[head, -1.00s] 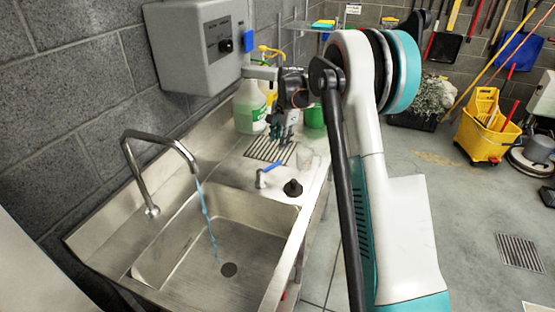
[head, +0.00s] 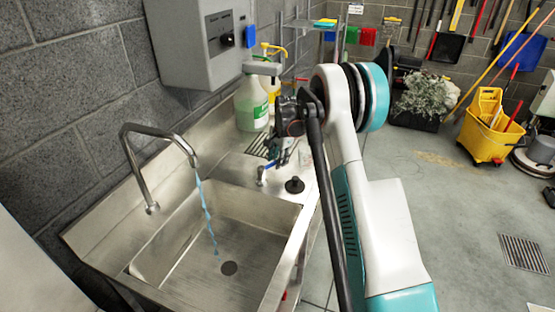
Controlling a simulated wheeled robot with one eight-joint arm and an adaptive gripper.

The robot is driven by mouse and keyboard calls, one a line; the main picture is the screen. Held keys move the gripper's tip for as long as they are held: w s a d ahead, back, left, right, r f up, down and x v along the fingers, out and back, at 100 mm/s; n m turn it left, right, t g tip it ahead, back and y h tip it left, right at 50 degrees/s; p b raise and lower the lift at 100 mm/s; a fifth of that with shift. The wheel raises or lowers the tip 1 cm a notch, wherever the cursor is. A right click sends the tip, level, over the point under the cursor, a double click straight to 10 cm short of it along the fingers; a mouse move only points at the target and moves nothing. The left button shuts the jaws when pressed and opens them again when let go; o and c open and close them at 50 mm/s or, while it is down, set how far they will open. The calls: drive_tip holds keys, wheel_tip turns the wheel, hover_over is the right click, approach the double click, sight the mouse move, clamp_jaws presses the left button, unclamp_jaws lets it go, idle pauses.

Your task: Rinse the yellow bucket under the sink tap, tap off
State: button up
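Water runs from the curved metal tap (head: 157,138) in a thin blue stream (head: 206,215) into the steel sink (head: 185,245). No bucket shows in the basin. A yellow wheeled bucket (head: 486,146) stands on the floor at the far right; it is the only yellow bucket I see. A small valve with a blue lever (head: 263,169) stands on the sink's back ledge. My gripper (head: 277,156) points down right at this lever, overlapping it in view. The fingers are small and dark, so I cannot tell whether they touch it or how far they are open.
A round black knob or stopper (head: 295,185) sits right of the lever. A dark drain (head: 229,267) lies in the basin floor. Open floor (head: 430,200) lies to the right.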

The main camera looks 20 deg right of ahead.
clamp_jaws()
drive_tip(key=shift+s, duration=0.1)
drive_tip(key=s+m, duration=0.1)
drive_tip(key=m, duration=0.1)
drive_tip(key=shift+s+m+h, duration=0.3)
drive_tip(key=shift+s+m, duration=0.05)
drive_tip(key=shift+m, duration=0.05)
drive_tip(key=s+m, duration=0.1)
drive_tip(key=m, duration=0.1)
drive_tip(key=shift+s+a+m+b, duration=0.1)
drive_tip(key=shift+s+m+b, duration=0.2)
drive_tip(key=shift+s+b, duration=0.1)
drive_tip(key=s+m, duration=0.1)
drive_tip(key=s+a+m+h, duration=0.1)
drive_tip(key=m, duration=0.1)
drive_tip(key=shift+s+a+m+g+h+b, duration=0.15)
drive_tip(key=shift+s+a+m, duration=0.2)
drive_tip(key=shift+m, duration=0.55)
drive_tip(key=shift+s+a+m+g+h+b, duration=0.15)
drive_tip(key=shift+s+a+m, duration=0.15)
drive_tip(key=shift+m, duration=0.6)
drive_tip(key=shift+s, duration=0.1)
